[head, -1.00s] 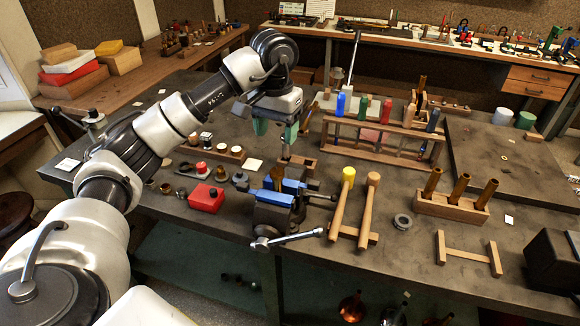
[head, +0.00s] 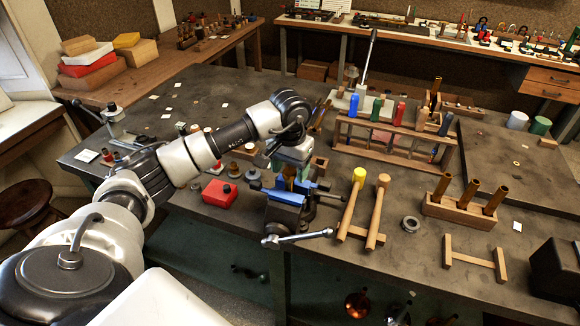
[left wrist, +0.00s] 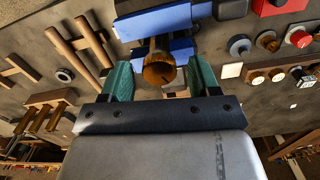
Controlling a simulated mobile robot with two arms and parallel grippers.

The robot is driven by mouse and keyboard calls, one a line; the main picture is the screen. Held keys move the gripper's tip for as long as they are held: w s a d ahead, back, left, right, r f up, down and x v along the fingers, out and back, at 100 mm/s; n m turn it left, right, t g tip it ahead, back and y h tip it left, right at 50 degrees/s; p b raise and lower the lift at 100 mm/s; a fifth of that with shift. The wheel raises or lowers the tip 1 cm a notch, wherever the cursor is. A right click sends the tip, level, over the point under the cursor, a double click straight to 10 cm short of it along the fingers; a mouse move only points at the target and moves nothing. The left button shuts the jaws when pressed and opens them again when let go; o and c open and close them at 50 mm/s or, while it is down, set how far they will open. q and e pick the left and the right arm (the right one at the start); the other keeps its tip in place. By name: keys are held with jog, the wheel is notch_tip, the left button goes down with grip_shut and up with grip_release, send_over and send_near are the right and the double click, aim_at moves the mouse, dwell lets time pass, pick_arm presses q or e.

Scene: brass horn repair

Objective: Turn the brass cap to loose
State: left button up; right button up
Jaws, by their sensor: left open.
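The brass cap (left wrist: 159,70) is a round, ribbed brass piece with a dark line on its face. It sits at the blue jaws (left wrist: 152,22) of the bench vise (head: 285,212). My left gripper (head: 293,160) is directly above the vise, pointing down. In the left wrist view, its green fingers (left wrist: 159,77) are open, one on each side of the cap, with visible gaps. In the head view the gripper hides most of the cap. My right gripper is not in view.
Two mallets (head: 358,178) lie right of the vise, and a red box (head: 219,193) stands to its left. A wooden rack with coloured handles (head: 393,142) stands behind. A block with brass tubes (head: 462,209) is further right.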

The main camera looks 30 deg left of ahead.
pick_arm(q)
jog(key=c, duration=0.9)
